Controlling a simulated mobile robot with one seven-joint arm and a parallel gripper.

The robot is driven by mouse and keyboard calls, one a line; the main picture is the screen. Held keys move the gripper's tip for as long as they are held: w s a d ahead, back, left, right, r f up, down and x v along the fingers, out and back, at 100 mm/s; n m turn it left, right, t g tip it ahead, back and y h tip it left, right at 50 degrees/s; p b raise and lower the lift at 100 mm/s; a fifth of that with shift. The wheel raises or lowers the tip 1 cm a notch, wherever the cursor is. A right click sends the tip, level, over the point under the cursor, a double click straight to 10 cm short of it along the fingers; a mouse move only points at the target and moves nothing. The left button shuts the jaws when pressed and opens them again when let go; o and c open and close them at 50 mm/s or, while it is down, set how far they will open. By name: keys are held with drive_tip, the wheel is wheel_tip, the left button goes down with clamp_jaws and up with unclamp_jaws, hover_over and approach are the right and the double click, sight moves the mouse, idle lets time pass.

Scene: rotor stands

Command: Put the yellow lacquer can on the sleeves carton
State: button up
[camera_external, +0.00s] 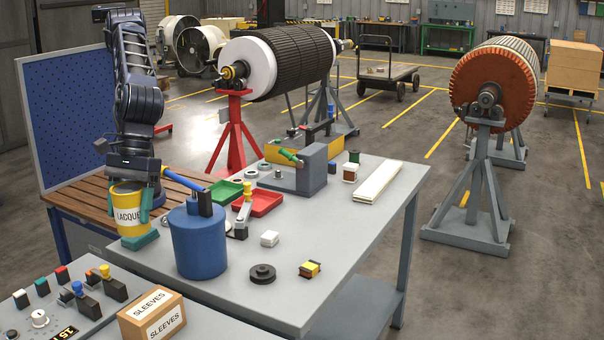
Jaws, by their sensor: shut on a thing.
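The yellow lacquer can (127,198) has a white band with the word LACQUER, partly hidden. My gripper (133,232) has teal fingers and is shut on the can, with a finger along its right side. The can is upright at the left end of the grey table. I cannot tell whether its base touches anything. The sleeves carton (152,316) is a brown box with white SLEEVES labels, at the bottom left, in front and slightly right of the can. Its top is clear.
A large blue canister (200,240) stands just right of my gripper. A control panel (60,300) with knobs and switches lies left of the carton.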

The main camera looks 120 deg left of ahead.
wheel_tip(320, 180, down, 19)
drive_tip(key=shift+f, duration=0.2)
idle(0.5)
drive_tip(key=shift+f, duration=0.15)
drive_tip(key=o, duration=1.3)
drive_tip(key=shift+c, duration=0.2)
